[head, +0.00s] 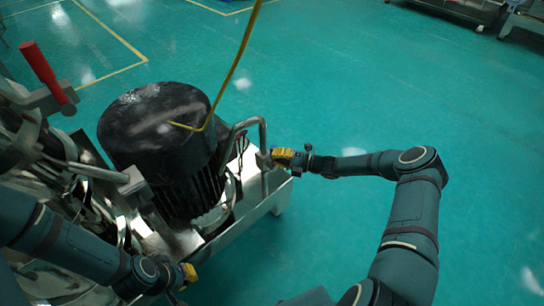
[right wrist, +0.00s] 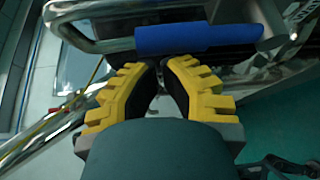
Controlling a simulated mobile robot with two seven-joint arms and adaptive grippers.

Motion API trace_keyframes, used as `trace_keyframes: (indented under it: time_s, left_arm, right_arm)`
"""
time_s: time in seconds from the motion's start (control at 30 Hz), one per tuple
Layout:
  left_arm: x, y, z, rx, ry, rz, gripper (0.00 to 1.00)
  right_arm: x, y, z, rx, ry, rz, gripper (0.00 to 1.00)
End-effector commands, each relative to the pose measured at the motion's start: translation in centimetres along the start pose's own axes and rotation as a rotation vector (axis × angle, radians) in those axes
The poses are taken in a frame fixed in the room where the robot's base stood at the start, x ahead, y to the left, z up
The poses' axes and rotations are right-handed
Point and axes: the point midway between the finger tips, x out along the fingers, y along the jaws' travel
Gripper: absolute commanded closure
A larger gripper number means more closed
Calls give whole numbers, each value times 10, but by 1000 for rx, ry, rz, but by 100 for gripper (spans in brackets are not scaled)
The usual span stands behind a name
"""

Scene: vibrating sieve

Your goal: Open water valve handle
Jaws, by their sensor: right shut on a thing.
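The valve handle with a blue grip (right wrist: 200,38) lies across the top of the right wrist view, beside the machine's metal pipes. My right gripper (right wrist: 163,62) has its yellow-backed fingers drawn together with their tips at the grip's near edge, shut on it. The tips hide the exact contact. In the head view my right gripper (head: 273,157) is at the right side of the machine, and the blue grip cannot be made out there. My left gripper (head: 187,274) is low at the left, near the machine's front edge. Its fingers are too small and turned to read.
A black motor (head: 165,150) stands on the machine's metal frame (head: 262,205). A red-gripped lever (head: 48,75) sticks up at the left. A yellow cable (head: 238,60) hangs to the motor. The green floor (head: 350,80) is clear beyond and right of the machine.

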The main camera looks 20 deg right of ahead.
Motion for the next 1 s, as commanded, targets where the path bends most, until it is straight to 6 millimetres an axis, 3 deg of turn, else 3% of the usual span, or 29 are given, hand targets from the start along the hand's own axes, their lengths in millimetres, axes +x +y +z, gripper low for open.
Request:
trace_keyframes:
  time_s: [0.3,0.5,0.7,1.0]
  left_arm:
    - [0,0,0,0,0,0,100]
    - [0,0,0,0,0,0,100]
    - [0,0,0,0,0,0,100]
    - [0,0,0,0,0,0,100]
  right_arm:
    - [-65,0,0,0,0,-1,100]
    - [-93,0,0,0,1,0,100]
    - [-103,0,-1,0,1,1,100]
    - [-103,0,-1,0,2,1,100]
